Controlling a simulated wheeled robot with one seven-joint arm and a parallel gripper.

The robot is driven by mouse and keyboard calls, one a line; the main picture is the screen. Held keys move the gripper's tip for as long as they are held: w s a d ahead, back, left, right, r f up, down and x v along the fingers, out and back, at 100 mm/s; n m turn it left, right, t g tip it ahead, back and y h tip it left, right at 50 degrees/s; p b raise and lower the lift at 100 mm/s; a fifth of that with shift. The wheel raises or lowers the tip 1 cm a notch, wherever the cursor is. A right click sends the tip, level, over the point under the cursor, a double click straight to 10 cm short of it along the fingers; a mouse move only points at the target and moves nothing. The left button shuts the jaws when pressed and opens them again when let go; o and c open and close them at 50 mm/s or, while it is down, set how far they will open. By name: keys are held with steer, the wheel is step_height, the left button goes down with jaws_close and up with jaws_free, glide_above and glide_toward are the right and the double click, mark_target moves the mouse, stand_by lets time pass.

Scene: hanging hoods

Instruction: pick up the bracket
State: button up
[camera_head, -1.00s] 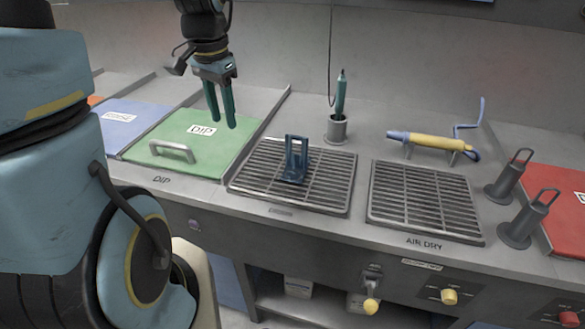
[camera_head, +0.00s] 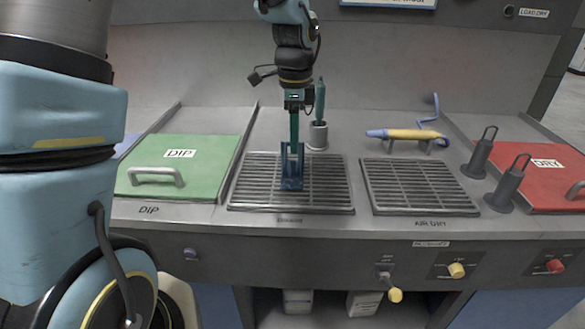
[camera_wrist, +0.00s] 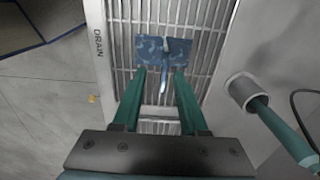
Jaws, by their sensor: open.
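The bracket (camera_head: 291,184) is a dark blue part standing on the left metal grate, the one marked DRAIN. In the wrist view the bracket (camera_wrist: 163,50) lies just ahead of the fingertips, its wide blue plate spanning about the gap between them. My gripper (camera_head: 294,143) points down right over the bracket in the head view, its teal fingers overlapping the bracket's upper part. In the wrist view my gripper (camera_wrist: 160,72) has its two fingers apart with nothing held between them. I cannot tell whether the fingers touch the bracket.
A grey cup (camera_head: 318,136) with a teal pen-like tool stands close behind the grate (camera_head: 335,197). A yellow-handled tool (camera_head: 405,134) lies behind the right grate (camera_head: 420,190). A green DIP lid (camera_head: 205,172) is at left, a red DRY lid (camera_head: 545,165) at right.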

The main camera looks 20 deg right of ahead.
steer(key=shift+w+a+f+p, duration=0.15)
steer(key=shift+f+p, duration=0.3)
steer(key=shift+f, duration=0.95)
steer(key=shift+w+f+p, duration=0.15)
steer(key=shift+f+p, duration=0.3)
steer(key=shift+f, duration=0.9)
steer(key=shift+c, duration=0.2)
jaws_close()
